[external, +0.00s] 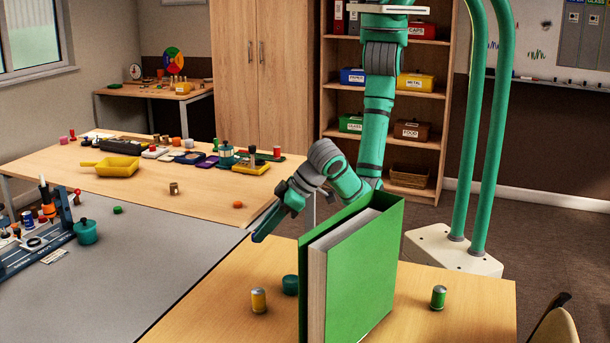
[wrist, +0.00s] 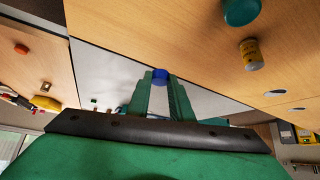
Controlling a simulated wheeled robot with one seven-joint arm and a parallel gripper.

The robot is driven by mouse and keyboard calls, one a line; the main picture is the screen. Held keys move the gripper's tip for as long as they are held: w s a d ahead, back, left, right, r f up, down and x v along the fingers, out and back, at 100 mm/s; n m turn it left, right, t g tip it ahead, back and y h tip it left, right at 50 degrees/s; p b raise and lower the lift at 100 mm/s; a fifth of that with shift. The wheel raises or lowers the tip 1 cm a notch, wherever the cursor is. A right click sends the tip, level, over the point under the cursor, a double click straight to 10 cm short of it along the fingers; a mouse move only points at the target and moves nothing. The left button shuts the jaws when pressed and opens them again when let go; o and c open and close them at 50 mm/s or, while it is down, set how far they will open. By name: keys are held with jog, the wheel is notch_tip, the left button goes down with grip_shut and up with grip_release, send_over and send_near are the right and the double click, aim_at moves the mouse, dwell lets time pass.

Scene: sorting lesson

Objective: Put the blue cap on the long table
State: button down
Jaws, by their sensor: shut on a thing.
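My gripper (external: 262,231) is shut on the blue cap (wrist: 160,76), which shows between the fingertips in the wrist view. In the external view my gripper points down and left, above the left edge of the near wooden table (external: 205,300), beside the green binder. The cap is hard to make out there. A wooden table (external: 215,190) with many small things stands farther back on the left. A grey surface (external: 150,240) lies between the two wooden tops. The pictures do not label which one is the long table.
A large green binder (external: 370,270) stands upright on the near table, with a yellow can (external: 258,300), a teal pot (external: 290,285) and a green can (external: 438,297) around it.

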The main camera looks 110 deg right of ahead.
jog(key=w+f, duration=0.1)
jog(key=f, duration=0.1)
jog(key=w+a+f, duration=0.1)
jog(key=w+f, duration=0.1)
jog(key=w+a+f, duration=0.1)
jog(key=shift+w+a+f, duration=0.1)
jog(key=shift+w+f, duration=0.3)
jog(key=shift+w+a+f, duration=0.1)
jog(key=shift+w+f, duration=0.05)
jog(key=shift+f, duration=0.65)
jog(key=shift+w+f, duration=0.1)
jog(key=shift+f, duration=0.7)
jog(key=shift+f, duration=0.2)
jog(key=c, duration=1.6)
grip_release()
jog(key=v, duration=1)
jog(key=shift+w+r, duration=0.1)
jog(key=shift+o, duration=1)
jog(key=shift+s+r, duration=0.3)
